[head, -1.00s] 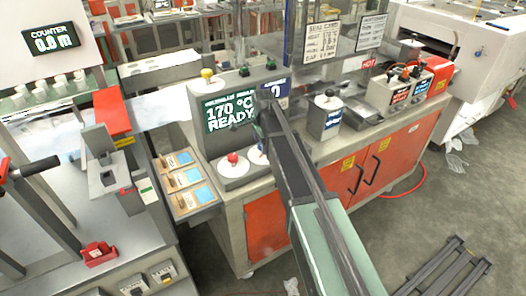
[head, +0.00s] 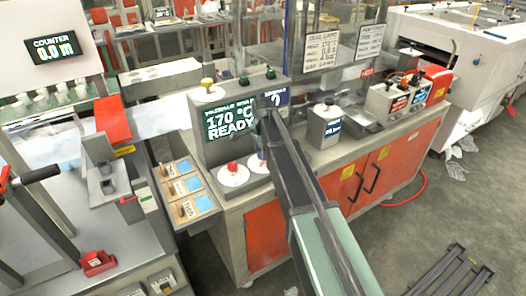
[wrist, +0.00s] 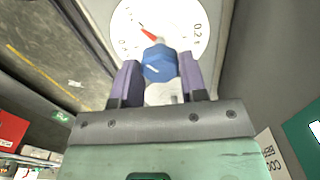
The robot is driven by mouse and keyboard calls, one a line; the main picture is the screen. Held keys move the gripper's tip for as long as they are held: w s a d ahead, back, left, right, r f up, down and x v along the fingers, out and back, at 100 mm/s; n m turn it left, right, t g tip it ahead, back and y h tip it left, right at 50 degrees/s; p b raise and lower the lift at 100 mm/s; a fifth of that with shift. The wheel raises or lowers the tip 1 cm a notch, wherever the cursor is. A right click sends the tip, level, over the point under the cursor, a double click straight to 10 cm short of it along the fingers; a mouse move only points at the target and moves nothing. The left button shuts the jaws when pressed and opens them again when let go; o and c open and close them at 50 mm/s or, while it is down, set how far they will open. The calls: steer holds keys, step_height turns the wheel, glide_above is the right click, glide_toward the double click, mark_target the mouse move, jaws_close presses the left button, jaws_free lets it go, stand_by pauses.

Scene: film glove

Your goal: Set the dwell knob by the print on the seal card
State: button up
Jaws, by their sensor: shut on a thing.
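In the wrist view a blue knob (wrist: 160,65) stands on a round white dial (wrist: 195,22). Its red pointer aims to the upper left. Dial print shows in part, one mark seeming to read 0.2; the lower dial is hidden. My gripper (wrist: 154,82) has its purple fingers on both sides of the knob, shut on it. In the head view my gripper (head: 262,150) is at the panel front and mostly covers this knob and dial. The seal card (head: 320,49) hangs behind; its small print seems to read 170 °C, 0.8 s and 4 bar.
A red knob on a white dial (head: 233,174) sits just left of my gripper. The panel display (head: 230,124) reads 170 °C READY. A yellow knob (head: 207,84) is above. A tray of wooden-handled blocks (head: 187,190) is at the left. A second card (head: 370,40) hangs right.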

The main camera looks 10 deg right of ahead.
steer(key=n, duration=1.6)
steer(key=shift+n, duration=0.4)
steer(key=n, duration=0.5)
steer(key=shift+a+n, duration=0.1)
steer(key=shift+n, duration=0.2)
steer(key=o, duration=0.9)
